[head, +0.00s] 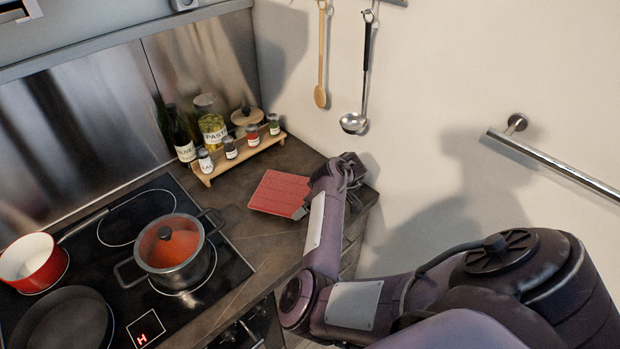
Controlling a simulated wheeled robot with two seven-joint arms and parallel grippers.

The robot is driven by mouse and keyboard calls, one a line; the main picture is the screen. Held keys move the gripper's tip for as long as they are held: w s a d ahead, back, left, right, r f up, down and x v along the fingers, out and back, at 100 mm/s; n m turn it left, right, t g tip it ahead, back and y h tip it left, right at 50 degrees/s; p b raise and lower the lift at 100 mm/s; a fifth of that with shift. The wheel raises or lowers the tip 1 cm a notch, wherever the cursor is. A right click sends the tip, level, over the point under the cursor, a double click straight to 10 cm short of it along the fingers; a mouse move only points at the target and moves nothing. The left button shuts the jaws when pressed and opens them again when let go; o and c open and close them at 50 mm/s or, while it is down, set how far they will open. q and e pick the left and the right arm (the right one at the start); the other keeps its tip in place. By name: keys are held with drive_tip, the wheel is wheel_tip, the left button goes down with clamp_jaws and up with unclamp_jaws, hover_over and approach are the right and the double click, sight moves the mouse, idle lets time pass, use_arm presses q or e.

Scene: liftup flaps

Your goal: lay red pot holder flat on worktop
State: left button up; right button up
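The red pot holder (279,192) is a square with a ribbed surface. It appears to lie flat on the dark worktop (236,211), in front of the spice rack and right of the hob. My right arm comes in from the right, and its forearm covers the pot holder's right edge. My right gripper (352,172) is just right of the pot holder, near the wall. Its fingers are small and partly hidden, so I cannot tell whether they are open or touch the pot holder. My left gripper is not in view.
A wooden rack (243,157) with several spice jars stands behind the pot holder, with bottles beyond it. A lidded pot (172,252), a red saucepan (32,262) and a dark pan (65,322) are on the hob. A ladle (355,122) and wooden spoon (321,95) hang on the wall.

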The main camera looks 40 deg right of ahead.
drive_tip(key=shift+f, duration=0.15)
drive_tip(key=o, duration=1)
drive_tip(key=shift+c, duration=0.2)
drive_tip(key=shift+s, duration=0.1)
drive_tip(key=shift+s+d+r, duration=0.2)
drive_tip(key=shift+r, duration=0.1)
drive_tip(key=v, duration=0.7)
drive_tip(key=shift+b, duration=0.4)
drive_tip(key=shift+a, duration=0.1)
